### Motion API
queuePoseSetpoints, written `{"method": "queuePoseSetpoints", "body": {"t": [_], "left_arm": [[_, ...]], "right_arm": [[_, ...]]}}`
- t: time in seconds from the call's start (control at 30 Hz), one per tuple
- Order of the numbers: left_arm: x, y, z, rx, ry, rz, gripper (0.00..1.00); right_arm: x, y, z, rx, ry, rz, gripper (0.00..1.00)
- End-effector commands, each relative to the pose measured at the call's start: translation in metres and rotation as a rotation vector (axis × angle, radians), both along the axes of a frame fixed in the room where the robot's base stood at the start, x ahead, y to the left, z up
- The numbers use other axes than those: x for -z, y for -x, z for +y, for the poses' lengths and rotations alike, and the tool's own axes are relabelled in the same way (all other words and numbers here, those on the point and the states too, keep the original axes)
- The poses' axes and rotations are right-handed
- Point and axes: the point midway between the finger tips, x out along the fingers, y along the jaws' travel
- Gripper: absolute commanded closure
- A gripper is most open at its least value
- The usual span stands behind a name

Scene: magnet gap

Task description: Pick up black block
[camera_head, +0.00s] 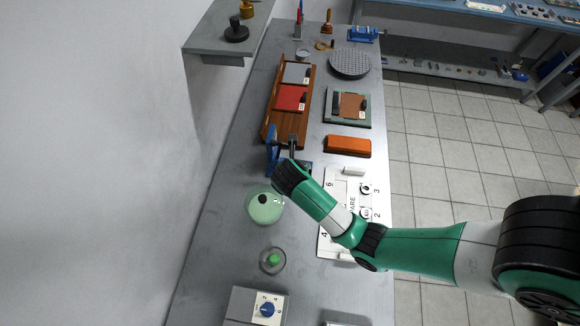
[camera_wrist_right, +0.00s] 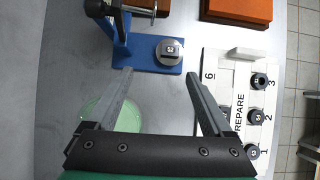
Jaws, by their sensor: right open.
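I cannot tell which is the task's black block. My right gripper (camera_wrist_right: 158,78) is open and empty in the wrist view, its fingers pointing towards a blue stand (camera_wrist_right: 122,50) with a round grey piece (camera_wrist_right: 169,50) on its base. In the head view my right wrist hides the fingers. The left gripper is not in view.
A white PREPARE board (camera_wrist_right: 222,75) with several dark hexagonal pieces (camera_wrist_right: 258,80) lies right of the gripper. A pale green dish (camera_head: 265,212) lies below left. An orange block (camera_head: 347,146) is beyond the board. A wooden tray (camera_head: 271,112) stands further back.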

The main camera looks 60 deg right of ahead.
Motion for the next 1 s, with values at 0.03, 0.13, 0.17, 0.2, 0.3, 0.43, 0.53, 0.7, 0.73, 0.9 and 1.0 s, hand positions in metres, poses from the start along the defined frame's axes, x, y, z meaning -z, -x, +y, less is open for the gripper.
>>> {"method": "queuePoseSetpoints", "body": {"t": [0.03, 0.13, 0.17, 0.2, 0.3, 0.43, 0.53, 0.7, 0.73, 0.9, 1.0], "left_arm": [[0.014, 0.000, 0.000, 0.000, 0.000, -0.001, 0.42], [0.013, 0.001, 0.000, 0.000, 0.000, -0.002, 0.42], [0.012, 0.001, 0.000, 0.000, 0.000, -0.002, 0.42], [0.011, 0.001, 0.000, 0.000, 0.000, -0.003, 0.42], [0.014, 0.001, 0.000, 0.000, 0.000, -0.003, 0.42], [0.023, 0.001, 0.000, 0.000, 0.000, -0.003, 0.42], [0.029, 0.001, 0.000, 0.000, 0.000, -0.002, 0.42], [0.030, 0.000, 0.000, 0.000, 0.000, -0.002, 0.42], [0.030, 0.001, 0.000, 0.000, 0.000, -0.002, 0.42], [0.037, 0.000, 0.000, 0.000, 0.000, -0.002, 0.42], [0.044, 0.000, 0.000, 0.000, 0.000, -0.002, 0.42]], "right_arm": [[0.018, 0.006, -0.003, 0.008, 0.000, 0.010, 0.15], [0.017, 0.007, -0.005, 0.013, 0.001, 0.009, 0.15], [0.016, 0.006, -0.005, 0.013, 0.002, 0.008, 0.15], [0.016, 0.006, -0.005, 0.012, 0.002, 0.008, 0.15], [0.024, 0.005, -0.010, 0.013, 0.003, 0.009, 0.15], [0.046, 0.001, -0.023, 0.015, 0.003, 0.009, 0.15], [0.061, -0.003, -0.032, 0.013, 0.004, 0.007, 0.15], [0.068, -0.005, -0.038, 0.012, 0.004, 0.006, 0.15], [0.068, -0.005, -0.038, 0.012, 0.004, 0.006, 0.15], [0.084, -0.004, -0.048, 0.013, 0.004, 0.007, 0.15], [0.099, -0.004, -0.059, 0.014, 0.003, 0.006, 0.15]]}}
